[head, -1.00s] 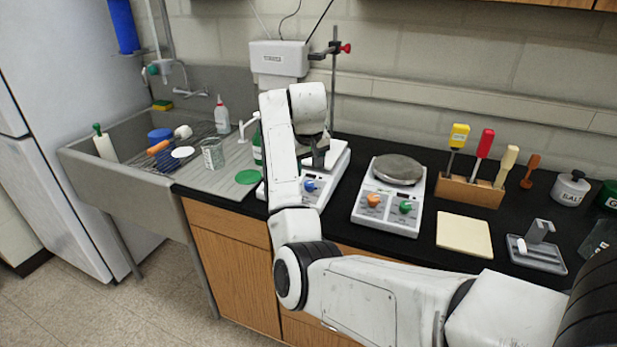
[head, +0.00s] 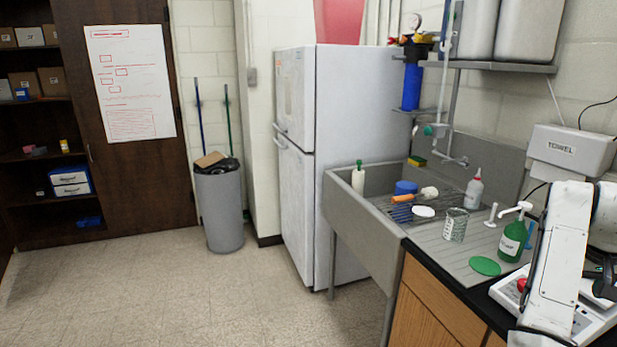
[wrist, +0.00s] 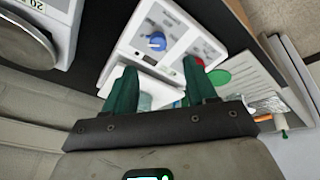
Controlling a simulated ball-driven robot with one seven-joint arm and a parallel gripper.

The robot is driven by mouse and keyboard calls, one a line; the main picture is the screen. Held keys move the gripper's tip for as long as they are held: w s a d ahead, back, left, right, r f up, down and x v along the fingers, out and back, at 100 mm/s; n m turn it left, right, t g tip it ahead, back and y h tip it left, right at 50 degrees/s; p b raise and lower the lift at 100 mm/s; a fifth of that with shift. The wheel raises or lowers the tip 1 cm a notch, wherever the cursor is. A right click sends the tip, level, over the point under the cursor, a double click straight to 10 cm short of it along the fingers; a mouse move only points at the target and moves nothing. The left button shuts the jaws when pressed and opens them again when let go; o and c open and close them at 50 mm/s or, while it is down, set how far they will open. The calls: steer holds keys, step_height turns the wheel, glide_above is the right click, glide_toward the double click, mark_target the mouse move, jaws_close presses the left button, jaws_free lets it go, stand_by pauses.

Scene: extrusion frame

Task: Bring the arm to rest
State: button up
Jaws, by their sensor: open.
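My gripper (wrist: 158,92) is open in the wrist view, with two green fingers apart and nothing visible held between them. Beyond the fingers is a white device (wrist: 160,42) with a blue knob and a red knob. In the head view my white arm stands at the right edge, over the counter. The gripper end there is mostly cut off by the frame, with only a dark part showing. The same white device (head: 586,322) shows partly behind my arm, its red knob to the left of the arm.
A grey sink (head: 372,212) with a drainboard lies left of my arm. A green pump bottle (head: 512,242) stands close to the arm, near a green disc (head: 485,266). A white fridge (head: 330,150) and a grey bin (head: 221,210) stand further left. The floor (head: 200,295) is clear.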

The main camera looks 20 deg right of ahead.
steer(key=s+a+f+n, duration=0.2)
steer(key=s+a+f, duration=0.1)
steer(key=a+f, duration=0.6)
steer(key=s+a+f+n, duration=0.1)
steer(key=s+a+f, duration=0.2)
steer(key=a+f, duration=0.6)
steer(key=s+a+f+n+y, duration=0.1)
steer(key=s+a+f, duration=0.3)
steer(key=s+a, duration=0.4)
steer(key=s+a+f+n+y, duration=0.2)
steer(key=s+a+f, duration=0.3)
steer(key=s+a, duration=0.4)
steer(key=shift+a+n+g+y, duration=0.3)
steer(key=shift+a+n+g, duration=0.1)
steer(key=shift+a+n, duration=0.2)
